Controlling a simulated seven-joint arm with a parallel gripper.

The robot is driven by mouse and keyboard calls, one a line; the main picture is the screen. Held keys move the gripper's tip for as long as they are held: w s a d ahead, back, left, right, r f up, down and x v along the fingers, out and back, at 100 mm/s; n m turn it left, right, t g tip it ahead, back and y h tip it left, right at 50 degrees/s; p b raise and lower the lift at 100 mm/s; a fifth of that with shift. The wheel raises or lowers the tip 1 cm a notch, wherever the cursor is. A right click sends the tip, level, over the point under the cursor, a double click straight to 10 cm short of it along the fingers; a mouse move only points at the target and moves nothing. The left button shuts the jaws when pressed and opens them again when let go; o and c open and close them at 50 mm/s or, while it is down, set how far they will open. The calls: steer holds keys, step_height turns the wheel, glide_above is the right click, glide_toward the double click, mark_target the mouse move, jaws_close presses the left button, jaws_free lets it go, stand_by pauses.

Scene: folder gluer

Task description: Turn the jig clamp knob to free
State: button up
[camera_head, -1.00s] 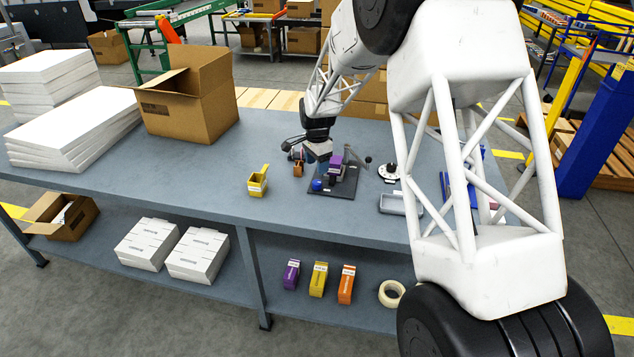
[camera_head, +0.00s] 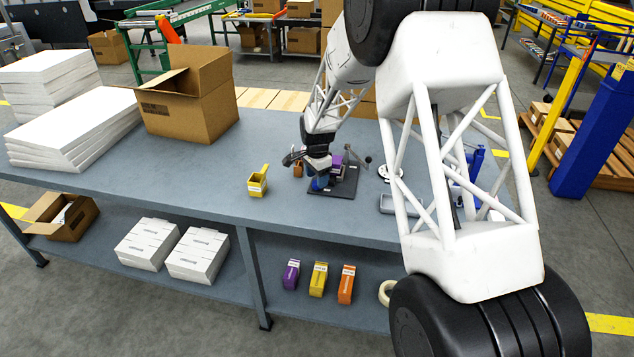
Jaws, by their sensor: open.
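The jig is a dark flat plate (camera_head: 345,190) on the grey-blue workbench, with a purple block (camera_head: 337,160) and a thin upright lever at its back right. A small blue knob (camera_head: 317,185) is at the plate's front left, partly covered by my gripper. My gripper (camera_head: 320,178) points down, open, right at the knob. I cannot tell whether its fingers touch the knob or stand around it. The knob's marking and angle are too small to read.
A yellow open box (camera_head: 257,183) stands left of the jig and a small orange item (camera_head: 298,170) behind it. A grey tray (camera_head: 386,204) and a black-and-white round piece (camera_head: 384,173) are to the right, partly behind my arm. A cardboard box (camera_head: 190,112) stands further left.

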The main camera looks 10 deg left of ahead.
steer(key=shift+f, duration=1.2)
steer(key=c, duration=0.9)
